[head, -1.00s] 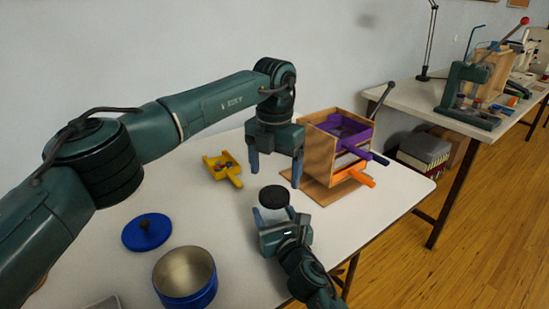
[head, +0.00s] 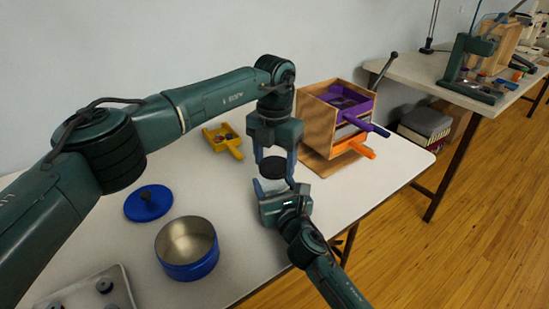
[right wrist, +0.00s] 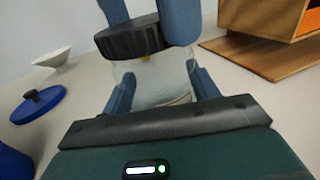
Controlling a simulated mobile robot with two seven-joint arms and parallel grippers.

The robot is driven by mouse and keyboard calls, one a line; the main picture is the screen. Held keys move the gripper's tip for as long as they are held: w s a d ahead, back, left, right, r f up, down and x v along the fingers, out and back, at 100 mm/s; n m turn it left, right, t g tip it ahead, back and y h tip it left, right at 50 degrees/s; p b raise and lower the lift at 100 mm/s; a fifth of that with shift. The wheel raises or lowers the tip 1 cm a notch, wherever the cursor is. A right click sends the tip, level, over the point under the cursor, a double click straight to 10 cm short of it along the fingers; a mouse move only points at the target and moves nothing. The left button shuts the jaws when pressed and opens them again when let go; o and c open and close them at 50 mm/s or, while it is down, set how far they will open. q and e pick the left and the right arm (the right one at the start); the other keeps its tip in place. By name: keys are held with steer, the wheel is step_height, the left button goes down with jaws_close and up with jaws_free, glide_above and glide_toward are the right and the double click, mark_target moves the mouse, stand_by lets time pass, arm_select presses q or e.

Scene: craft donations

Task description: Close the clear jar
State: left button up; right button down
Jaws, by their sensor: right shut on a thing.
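The clear jar (right wrist: 155,82) stands upright between the fingers of my right gripper (head: 272,188), which is shut on it. Its black lid (head: 273,167) sits at the jar's mouth; in the right wrist view the lid (right wrist: 133,38) looks tilted and shifted left over the glass. Whether it is seated is unclear. My left gripper (head: 274,168) reaches down from above, one finger on each side of the lid. Whether its fingers press on the lid cannot be told.
A wooden box (head: 322,122) with purple and orange handles stands close behind right. A yellow holder (head: 224,140) lies at the back. A blue lid (head: 149,202) and open blue tin (head: 187,262) are at left. The table's right edge is near.

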arm_select(q)
steer(key=c, duration=0.5)
steer(key=o, duration=1.2)
steer(key=shift+c, duration=0.2)
steer(key=shift+r, duration=0.15)
step_height(320, 180, up, 12)
arm_select(e)
steer(key=shift+c, duration=1.6)
jaws_free()
